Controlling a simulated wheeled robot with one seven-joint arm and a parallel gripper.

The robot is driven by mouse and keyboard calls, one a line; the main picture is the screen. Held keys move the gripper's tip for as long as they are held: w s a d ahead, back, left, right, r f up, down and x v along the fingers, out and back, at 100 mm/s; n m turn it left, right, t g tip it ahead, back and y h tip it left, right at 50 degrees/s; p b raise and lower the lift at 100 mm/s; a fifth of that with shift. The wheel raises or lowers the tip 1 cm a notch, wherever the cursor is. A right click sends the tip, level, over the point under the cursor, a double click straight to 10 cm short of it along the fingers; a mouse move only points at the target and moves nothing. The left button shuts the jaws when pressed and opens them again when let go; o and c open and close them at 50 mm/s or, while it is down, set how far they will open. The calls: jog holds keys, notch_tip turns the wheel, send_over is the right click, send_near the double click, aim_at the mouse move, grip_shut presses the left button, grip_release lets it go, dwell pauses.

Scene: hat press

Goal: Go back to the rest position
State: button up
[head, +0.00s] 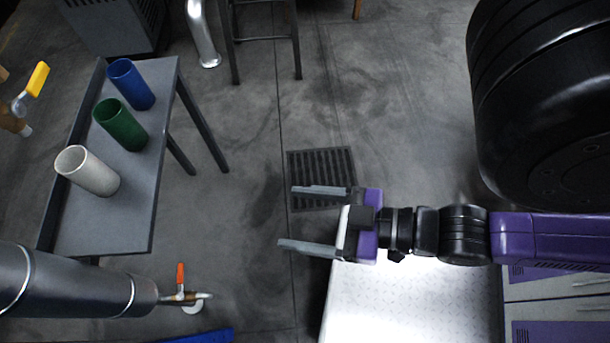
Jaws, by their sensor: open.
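My gripper (303,218) is open and empty in the head view, with its two grey fingers apart and pointing left. It hangs at the left end of my purple and black arm, over the dark floor near the left edge of a white dotted surface (410,305). Nothing is between the fingers. A floor grate (318,168) shows behind the upper finger.
A grey table (120,220) at left bears a blue cup (132,84), a green cup (121,125) and a white cup (88,171). A pipe (70,287) with an orange-handled valve (181,285) lies lower left. Floor between table and gripper is clear.

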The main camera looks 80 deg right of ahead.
jog(key=shift+s+d+r, duration=0.1)
jog(key=shift+s+r, duration=0.15)
jog(key=shift+s, duration=0.05)
notch_tip(320, 180, up, 16)
jog(key=p, duration=1.5)
jog(key=shift+f+p, duration=0.15)
jog(key=shift+p, duration=0.2)
